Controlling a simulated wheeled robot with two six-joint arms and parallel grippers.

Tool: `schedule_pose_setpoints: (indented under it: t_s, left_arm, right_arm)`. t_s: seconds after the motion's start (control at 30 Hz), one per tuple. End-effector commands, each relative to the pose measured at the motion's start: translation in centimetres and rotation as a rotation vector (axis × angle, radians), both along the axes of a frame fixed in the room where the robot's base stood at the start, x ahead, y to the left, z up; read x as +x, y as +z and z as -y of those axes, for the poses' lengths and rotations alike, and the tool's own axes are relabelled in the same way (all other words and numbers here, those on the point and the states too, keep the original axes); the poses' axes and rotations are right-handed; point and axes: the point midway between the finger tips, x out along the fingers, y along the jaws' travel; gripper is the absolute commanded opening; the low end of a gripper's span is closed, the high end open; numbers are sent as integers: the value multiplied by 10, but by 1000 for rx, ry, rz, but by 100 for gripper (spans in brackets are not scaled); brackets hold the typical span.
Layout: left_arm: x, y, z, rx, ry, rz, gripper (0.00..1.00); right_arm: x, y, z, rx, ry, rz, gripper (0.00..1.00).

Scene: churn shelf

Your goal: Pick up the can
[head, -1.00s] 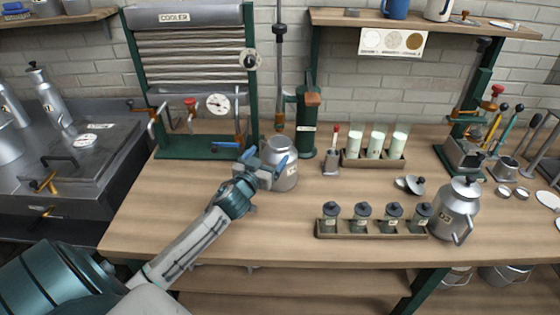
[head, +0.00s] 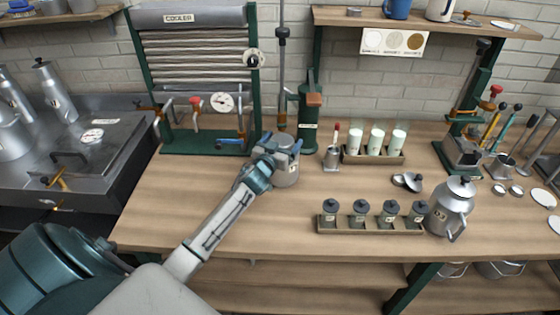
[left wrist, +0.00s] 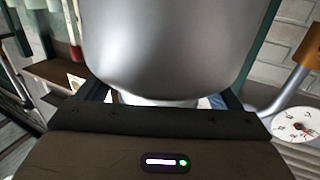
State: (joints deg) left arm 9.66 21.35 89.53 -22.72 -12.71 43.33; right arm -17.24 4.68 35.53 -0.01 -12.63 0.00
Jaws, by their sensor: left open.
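A silver metal can (head: 288,176) with a small label stands on the wooden bench, in front of the tall pump rod. My left gripper (head: 281,145) is open at the can's top, its blue fingers on either side of the neck and hiding it. In the left wrist view the can's smooth grey body (left wrist: 175,50) fills the middle, between the dark fingers. I cannot tell whether the fingers touch it. My right gripper is not in view.
A green cooler rack (head: 195,80) stands behind on the left and a green post (head: 308,125) just right of the can. Wooden racks of glasses (head: 375,158) and small jars (head: 370,226) sit to the right, with a silver jug (head: 450,207). The bench's front left is clear.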

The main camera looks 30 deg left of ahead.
Motion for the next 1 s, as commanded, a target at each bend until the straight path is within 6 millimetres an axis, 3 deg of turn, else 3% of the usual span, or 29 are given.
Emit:
schedule_pose_setpoints:
  t_s: [0.03, 0.4, 0.43, 0.77, 1.0]
  left_arm:
    - [0, 0, 0, 0, 0, 0, 87]
    - [0, 0, 0, 0, 0, -1, 14]
    - [0, 1, 0, 0, 0, 1, 11]
    - [0, 3, 0, 1, 0, 1, 11]
    - [0, 17, 0, 0, 0, 3, 11]
  right_arm:
    - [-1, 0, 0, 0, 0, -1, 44]
    - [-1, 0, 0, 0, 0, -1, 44]
    - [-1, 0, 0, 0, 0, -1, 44]
    - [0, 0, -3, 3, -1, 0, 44]
    - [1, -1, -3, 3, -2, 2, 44]
